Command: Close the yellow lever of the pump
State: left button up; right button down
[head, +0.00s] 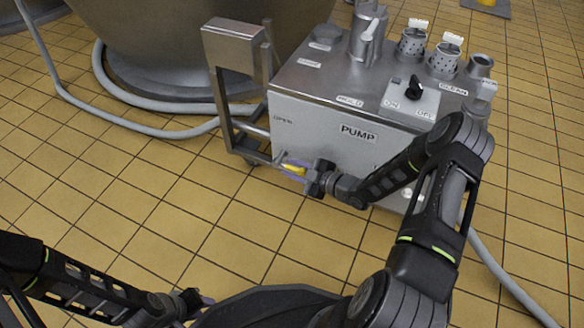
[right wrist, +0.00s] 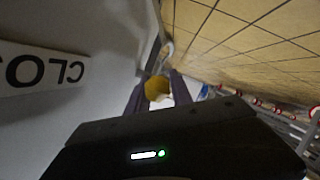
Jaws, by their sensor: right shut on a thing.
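The grey metal pump (head: 345,131) stands on the tiled floor, with a "PUMP" label on its front. The yellow lever (head: 293,168) shows at the lower left of its front face. In the right wrist view the lever's yellow end (right wrist: 157,88) sits between the fingers. My right gripper (head: 296,167) is shut on the lever, its fingers partly hiding it; it also shows in the right wrist view (right wrist: 160,92). A "CLO…" label (right wrist: 40,72) is beside it on the pump face. My left gripper (head: 204,301) is low at the bottom left, away from the pump; its jaws are too small to judge.
A large vat (head: 180,40) stands behind on the left, with a grey hose (head: 75,98) on the floor. Another hose (head: 505,280) runs at the lower right. The black knob (head: 414,88) is on the pump's top. The tiles in front are clear.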

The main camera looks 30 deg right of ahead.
aim_at(302, 172)
jog(key=shift+f, duration=0.1)
jog(key=c, duration=1.4)
grip_release()
jog(key=p+v, duration=0.3)
jog(key=v, duration=0.3)
jog(key=shift+s+d+r, duration=0.1)
jog(key=shift+s+r, duration=0.1)
jog(key=shift+s, duration=0.05)
jog(key=shift+s+d, duration=0.25)
jog(key=shift+s, duration=0.25)
jog(key=shift+r, duration=0.1)
